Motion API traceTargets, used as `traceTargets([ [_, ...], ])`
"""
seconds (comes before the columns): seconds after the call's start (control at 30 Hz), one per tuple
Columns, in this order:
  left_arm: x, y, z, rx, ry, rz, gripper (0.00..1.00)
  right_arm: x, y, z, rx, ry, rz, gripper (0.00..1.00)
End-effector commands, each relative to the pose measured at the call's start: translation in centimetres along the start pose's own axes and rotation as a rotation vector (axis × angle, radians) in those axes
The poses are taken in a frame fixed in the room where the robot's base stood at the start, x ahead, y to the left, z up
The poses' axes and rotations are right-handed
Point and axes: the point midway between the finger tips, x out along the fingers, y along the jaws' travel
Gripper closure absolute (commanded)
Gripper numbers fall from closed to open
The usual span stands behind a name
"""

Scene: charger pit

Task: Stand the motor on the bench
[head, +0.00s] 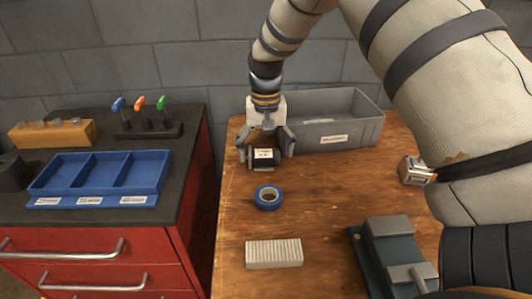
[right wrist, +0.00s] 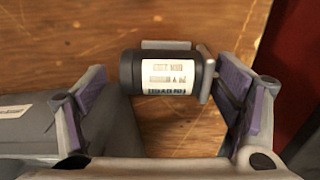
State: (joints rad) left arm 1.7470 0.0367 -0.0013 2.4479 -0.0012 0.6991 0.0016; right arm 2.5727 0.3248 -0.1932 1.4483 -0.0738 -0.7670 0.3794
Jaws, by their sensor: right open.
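The motor (head: 264,161) is a dark cylinder with a white printed label, on the wooden bench (head: 232,225) in front of the grey bin. In the right wrist view the motor (right wrist: 167,72) lies on its side, its metal shaft end pointing right. My right gripper (head: 265,153) is open above the motor, a finger on either side. The motor's upper part is partly hidden by the gripper in the head view. My left gripper is not in view.
The grey bin (head: 335,140) stands right behind the gripper. Blue tape (head: 268,197), a pale ribbed block (head: 273,254), a vise (head: 392,245) and a small metal part (head: 415,170) are on the bench. A red cabinet (head: 110,260) with a blue tray (head: 100,180) stands left.

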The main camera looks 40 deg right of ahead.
Motion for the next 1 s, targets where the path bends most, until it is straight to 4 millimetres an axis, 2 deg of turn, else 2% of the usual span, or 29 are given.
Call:
traceTargets([
  [0.03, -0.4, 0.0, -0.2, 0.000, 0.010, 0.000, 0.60, -1.8, -0.1, -0.2, -0.001, 0.011, -0.007, 0.15],
  [0.2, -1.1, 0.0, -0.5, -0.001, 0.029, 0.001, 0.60, -6.7, -0.1, -0.1, -0.001, 0.012, -0.006, 0.15],
  [0.4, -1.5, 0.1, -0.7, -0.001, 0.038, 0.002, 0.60, -10.5, 0.0, -0.1, 0.000, 0.008, -0.004, 0.15],
  [0.57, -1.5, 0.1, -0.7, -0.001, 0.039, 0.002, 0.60, -11.3, 0.0, 0.0, 0.000, 0.004, -0.002, 0.15],
  [1.0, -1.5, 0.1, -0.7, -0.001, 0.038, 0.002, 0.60, -11.3, 0.0, 0.0, 0.000, 0.003, -0.001, 0.15],
])
